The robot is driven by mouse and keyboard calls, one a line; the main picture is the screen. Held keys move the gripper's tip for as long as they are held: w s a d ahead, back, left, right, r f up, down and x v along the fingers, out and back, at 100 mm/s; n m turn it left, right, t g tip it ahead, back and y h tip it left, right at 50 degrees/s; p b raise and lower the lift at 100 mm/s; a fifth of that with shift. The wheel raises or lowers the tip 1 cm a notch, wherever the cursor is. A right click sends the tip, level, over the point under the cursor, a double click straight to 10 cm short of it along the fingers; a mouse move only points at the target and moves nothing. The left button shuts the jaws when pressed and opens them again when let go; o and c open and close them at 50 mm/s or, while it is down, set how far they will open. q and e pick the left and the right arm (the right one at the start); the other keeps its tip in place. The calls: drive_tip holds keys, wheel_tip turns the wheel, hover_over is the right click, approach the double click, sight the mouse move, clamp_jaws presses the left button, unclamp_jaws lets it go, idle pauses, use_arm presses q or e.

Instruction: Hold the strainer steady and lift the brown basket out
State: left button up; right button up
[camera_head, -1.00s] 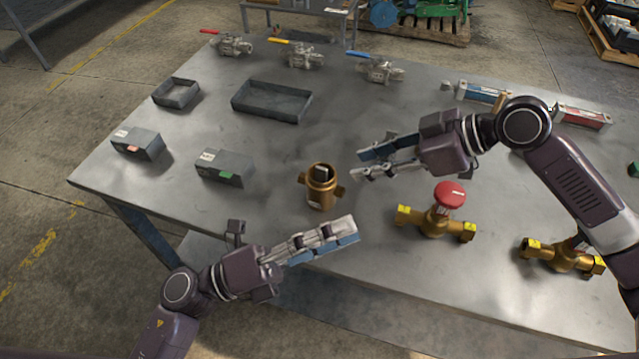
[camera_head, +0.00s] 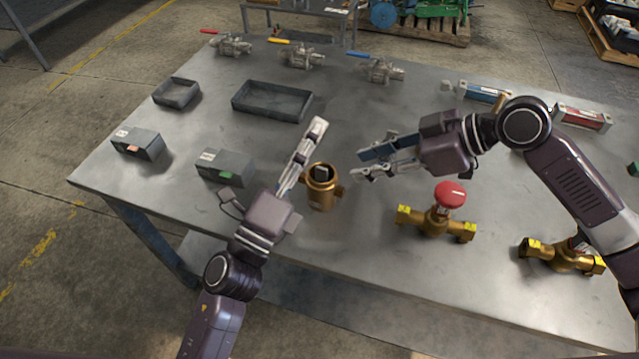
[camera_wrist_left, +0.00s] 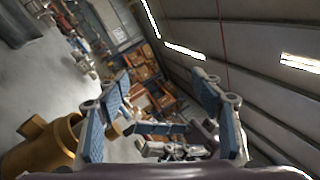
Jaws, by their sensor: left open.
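The brass strainer (camera_head: 320,196) stands upright near the table's front edge, with side ports and an open top. A small dark piece with a pale top (camera_head: 321,174) shows in its mouth; I cannot tell its brown colour. My left gripper (camera_head: 314,130) is open just left of the strainer, its fingers pointing away past it and not around it. In the left wrist view the strainer (camera_wrist_left: 40,150) shows at lower left, outside the fingers (camera_wrist_left: 162,85). My right gripper (camera_head: 362,166) is open and empty, to the right of the strainer and apart from it.
Grey boxes (camera_head: 225,167) and a shallow empty tray (camera_head: 272,101) lie to the left. Several steel valves (camera_head: 302,58) line the back. The table's middle is clear.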

sight(320, 186)
use_arm(q)
drive_tip(key=f+m+y, duration=0.1)
drive_tip(key=f, duration=0.1)
drive_tip(key=w+f+m+y, duration=0.1)
drive_tip(key=f+m+y, duration=0.1)
drive_tip(key=w+d+f+m+y, duration=0.1)
drive_tip(key=f, duration=0.1)
drive_tip(key=shift+f+m+g+y, duration=0.3)
drive_tip(key=f+m+y, duration=0.1)
drive_tip(key=s+f+m, duration=0.1)
drive_tip(key=f, duration=0.1)
drive_tip(key=f+m+y, duration=0.1)
drive_tip(key=shift+s+d+f+m+g+y, duration=0.3)
drive_tip(key=shift+d+f+g, duration=0.05)
drive_tip(key=shift+f+g, duration=0.05)
drive_tip(key=shift+s+d+f+m+y, duration=0.1)
drive_tip(key=shift+s+f+m+y, duration=0.2)
drive_tip(key=shift+f+m, duration=0.2)
drive_tip(key=w, duration=0.5)
drive_tip(key=w+d, duration=0.1)
drive_tip(key=w, duration=0.1)
drive_tip(key=shift+w, duration=0.35)
clamp_jaws()
